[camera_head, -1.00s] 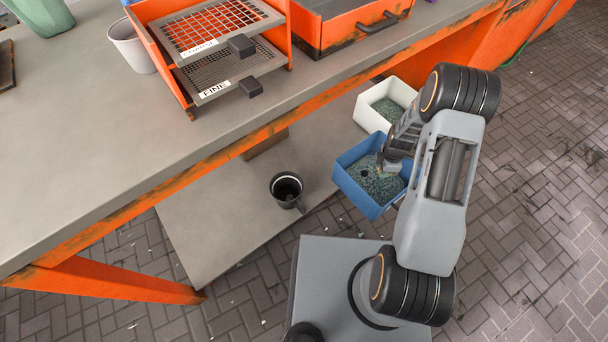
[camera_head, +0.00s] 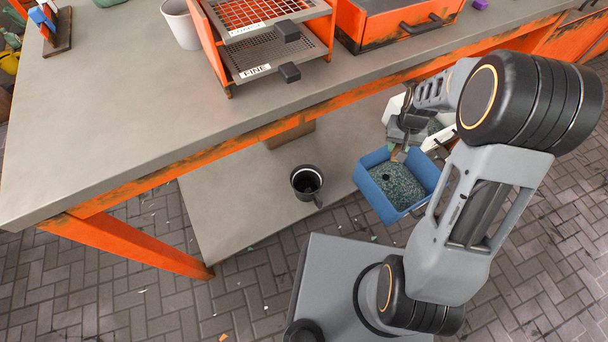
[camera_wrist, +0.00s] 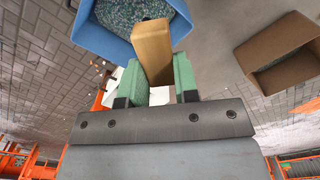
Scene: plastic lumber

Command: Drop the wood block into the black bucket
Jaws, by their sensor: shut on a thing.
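The wood block (camera_wrist: 154,52) is held between the green fingertips of my gripper (camera_wrist: 158,80) in the wrist view. In the head view my gripper (camera_head: 402,148) is above the rear edge of the blue bin, with the block (camera_head: 400,156) showing small below it. The black bucket (camera_head: 307,181), a small round container with a handle, stands upright on the lower shelf, left of the blue bin and apart from my gripper. The part of its inside that shows is dark.
The blue bin (camera_head: 369,182) of green granules also shows in the wrist view (camera_wrist: 97,38). A white bin (camera_head: 432,141) is behind it. A brown box (camera_wrist: 275,40) is at right in the wrist view. The orange-edged workbench (camera_head: 150,100) overhangs the lower shelf (camera_head: 240,205), which has bare room around the bucket.

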